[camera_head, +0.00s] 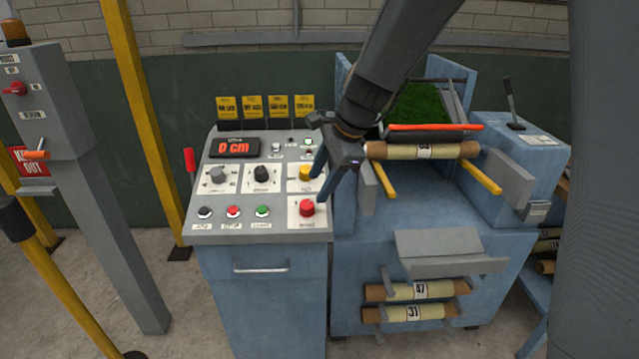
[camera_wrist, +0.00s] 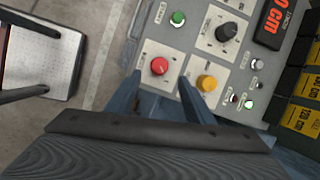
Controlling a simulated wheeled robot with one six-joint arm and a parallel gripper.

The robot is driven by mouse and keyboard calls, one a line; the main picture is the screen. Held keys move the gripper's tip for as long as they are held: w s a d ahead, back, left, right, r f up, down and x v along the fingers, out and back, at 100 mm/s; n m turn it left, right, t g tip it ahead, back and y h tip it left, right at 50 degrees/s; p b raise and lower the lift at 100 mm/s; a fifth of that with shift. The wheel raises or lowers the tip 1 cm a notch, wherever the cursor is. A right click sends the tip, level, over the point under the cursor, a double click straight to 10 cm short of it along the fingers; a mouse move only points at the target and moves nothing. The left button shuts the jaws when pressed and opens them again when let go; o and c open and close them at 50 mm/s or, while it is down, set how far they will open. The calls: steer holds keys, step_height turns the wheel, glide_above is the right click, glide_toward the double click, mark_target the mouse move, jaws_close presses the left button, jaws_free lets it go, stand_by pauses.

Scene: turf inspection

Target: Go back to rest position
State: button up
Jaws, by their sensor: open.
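My gripper (camera_head: 335,178) is at the right side of the control panel (camera_head: 214,228), above the red button (camera_head: 307,208) and close to the yellow knob (camera_head: 305,173). Its two fingers are apart with nothing between them. In the wrist view, my gripper (camera_wrist: 155,92) has its open fingers toward the red button (camera_wrist: 159,66) and the yellow button (camera_wrist: 207,83). Whether a fingertip touches the panel, I cannot tell. My arm reaches down from the top of the head view.
The display (camera_head: 234,147) reads 0 cm. A blue machine (camera_head: 400,235) with turf (camera_head: 415,108) and numbered rolls stands to the right. A grey post box (camera_head: 52,100) and yellow posts (camera_head: 138,100) stand at left. Bare floor (camera_head: 190,310) lies in front.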

steer(key=s+d+f+n+g+h, duration=0.1)
steer(key=s+d+f+n+h, duration=0.1)
steer(key=s+d+n, duration=0.4)
steer(key=s+d+f+n+h, duration=0.1)
steer(key=s+d+f+n, duration=0.4)
steer(key=s, duration=0.9)
steer(key=d+n, duration=0.2)
steer(key=n, duration=0.2)
steer(key=shift+s+d+g+h+b, duration=0.15)
steer(key=shift+d+g+h+b, duration=0.15)
steer(key=shift+g+h, duration=0.1)
steer(key=shift+f, duration=0.1)
steer(key=shift+c, duration=0.5)
